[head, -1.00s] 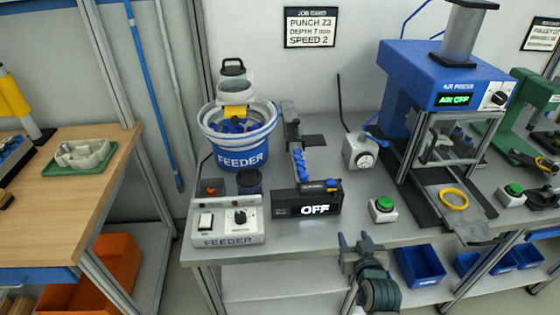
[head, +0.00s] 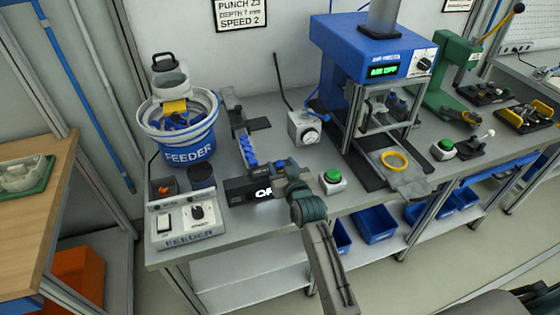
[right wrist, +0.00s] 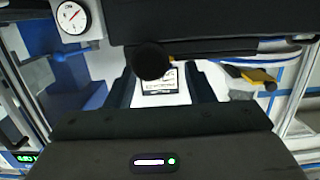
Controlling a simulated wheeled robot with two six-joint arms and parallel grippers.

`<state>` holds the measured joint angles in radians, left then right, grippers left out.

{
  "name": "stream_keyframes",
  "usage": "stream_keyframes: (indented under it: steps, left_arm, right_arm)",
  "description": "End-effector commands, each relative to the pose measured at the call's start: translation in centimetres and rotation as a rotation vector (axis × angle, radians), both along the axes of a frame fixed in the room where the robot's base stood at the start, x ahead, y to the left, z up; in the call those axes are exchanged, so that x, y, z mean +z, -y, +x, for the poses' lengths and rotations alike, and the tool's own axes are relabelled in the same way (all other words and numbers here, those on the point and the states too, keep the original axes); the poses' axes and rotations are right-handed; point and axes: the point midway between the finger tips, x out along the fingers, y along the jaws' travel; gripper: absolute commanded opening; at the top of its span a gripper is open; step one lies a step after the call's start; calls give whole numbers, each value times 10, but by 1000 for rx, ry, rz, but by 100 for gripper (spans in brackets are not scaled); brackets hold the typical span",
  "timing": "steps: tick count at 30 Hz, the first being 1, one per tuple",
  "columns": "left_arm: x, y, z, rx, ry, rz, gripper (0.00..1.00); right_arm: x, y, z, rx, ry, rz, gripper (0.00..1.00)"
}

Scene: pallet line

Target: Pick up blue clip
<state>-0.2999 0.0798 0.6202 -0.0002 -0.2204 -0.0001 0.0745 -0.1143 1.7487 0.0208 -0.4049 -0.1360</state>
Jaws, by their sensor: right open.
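Several blue clips (head: 250,153) lie in a row on the feeder's narrow track. More blue pieces (head: 180,122) lie in the white feeder bowl. The black box with the lit display (head: 240,190) stands at the track's front end, partly covered by my right gripper. The clip on top of that box cannot be made out clearly now. My right gripper (head: 281,168) is open, over the box's right part. In the right wrist view its dark fingers (right wrist: 161,88) stand apart with no clip visible between them. My left gripper is not in view.
A round gauge (head: 303,127) stands right of the track. A green button (head: 332,180) sits on the bench close to my right gripper. The blue press (head: 372,50) with a yellow ring (head: 394,160) in front is farther right. The feeder control box (head: 185,220) is at left.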

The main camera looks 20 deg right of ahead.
Motion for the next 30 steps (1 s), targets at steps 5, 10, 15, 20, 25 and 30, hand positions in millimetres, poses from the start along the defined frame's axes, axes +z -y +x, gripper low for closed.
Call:
stream_keyframes:
  steps: [5, 10, 15, 20, 25, 30]
  left_arm:
    - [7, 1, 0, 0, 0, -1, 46]
    - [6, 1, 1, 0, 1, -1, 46]
    - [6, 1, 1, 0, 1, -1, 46]
    - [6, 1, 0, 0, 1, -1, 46]
    - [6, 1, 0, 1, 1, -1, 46]
    - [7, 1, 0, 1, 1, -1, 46]
  right_arm:
    - [-2, -1, 17, 0, 0, 1, 48]
    - [-4, -1, 19, 0, 0, 1, 48]
    - [-4, -1, 18, 0, 0, 1, 33]
    - [-3, -1, 18, 0, 0, 1, 3]
    - [-4, -1, 18, 0, 0, 1, 3]
    - [-3, -1, 19, 0, -1, 1, 3]
